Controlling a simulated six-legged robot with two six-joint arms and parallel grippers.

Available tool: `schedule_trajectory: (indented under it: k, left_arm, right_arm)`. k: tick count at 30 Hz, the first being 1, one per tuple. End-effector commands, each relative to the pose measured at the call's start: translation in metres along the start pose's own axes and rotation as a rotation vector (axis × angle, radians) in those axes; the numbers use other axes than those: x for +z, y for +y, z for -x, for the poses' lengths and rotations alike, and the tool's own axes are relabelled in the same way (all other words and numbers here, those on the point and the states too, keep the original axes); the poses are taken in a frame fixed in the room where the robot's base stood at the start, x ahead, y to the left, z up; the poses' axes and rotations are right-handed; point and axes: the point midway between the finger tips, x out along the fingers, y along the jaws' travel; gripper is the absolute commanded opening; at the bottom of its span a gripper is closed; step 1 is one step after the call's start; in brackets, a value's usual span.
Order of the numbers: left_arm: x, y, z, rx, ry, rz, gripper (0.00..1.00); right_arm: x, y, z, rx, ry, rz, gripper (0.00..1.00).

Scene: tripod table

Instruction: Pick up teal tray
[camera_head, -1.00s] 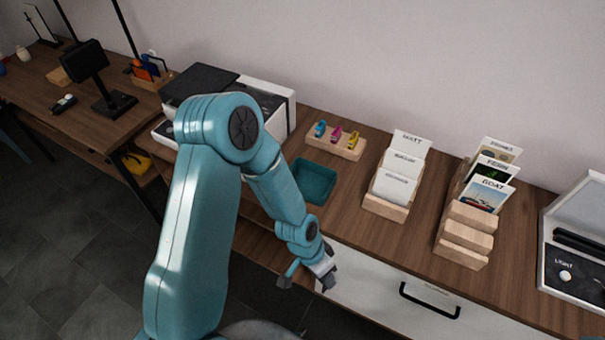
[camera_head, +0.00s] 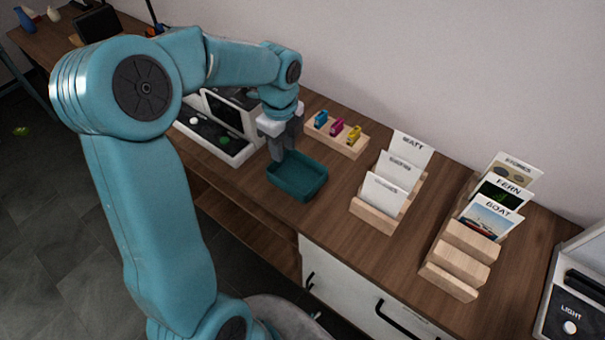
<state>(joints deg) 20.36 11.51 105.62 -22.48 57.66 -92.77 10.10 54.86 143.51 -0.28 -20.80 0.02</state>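The teal tray (camera_head: 300,182) is a small, shallow, empty rectangular tray lying flat on the wooden tabletop, near its front edge. My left gripper (camera_head: 281,150) points down at the tray's back left rim. Its grey fingers overlap that corner in the picture. I cannot tell whether they touch the rim or stand just above it, nor whether they are open or shut. My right gripper is not in view.
A white and black device (camera_head: 215,135) stands close left of the tray. Behind it is a wooden block (camera_head: 337,140) with small colored clips. Wooden card holders (camera_head: 375,216) (camera_head: 448,262) stand to the right. Bare tabletop (camera_head: 335,205) lies between tray and cards.

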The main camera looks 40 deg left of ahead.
Motion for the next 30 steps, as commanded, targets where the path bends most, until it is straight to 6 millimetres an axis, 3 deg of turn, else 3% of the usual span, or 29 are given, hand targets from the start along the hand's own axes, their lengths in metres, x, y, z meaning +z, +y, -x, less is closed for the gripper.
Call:
schedule_trajectory:
  k: [3,9,17,24,30]
  left_arm:
    - [-0.001,0.004,-0.032,0.008,0.002,0.0,0.34]
    - [-0.002,0.005,-0.074,0.005,0.002,0.001,0.34]
    - [-0.005,0.004,-0.097,0.003,0.003,0.0,0.34]
    - [-0.006,0.002,-0.135,0.003,0.003,0.0,0.34]
    - [-0.006,0.0,-0.143,0.0,0.003,0.001,0.34]
  right_arm:
    - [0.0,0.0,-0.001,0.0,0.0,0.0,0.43]
    - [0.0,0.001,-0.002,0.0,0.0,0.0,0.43]
    - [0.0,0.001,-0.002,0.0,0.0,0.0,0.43]
    - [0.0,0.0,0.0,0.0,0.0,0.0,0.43]
    - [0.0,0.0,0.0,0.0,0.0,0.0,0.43]
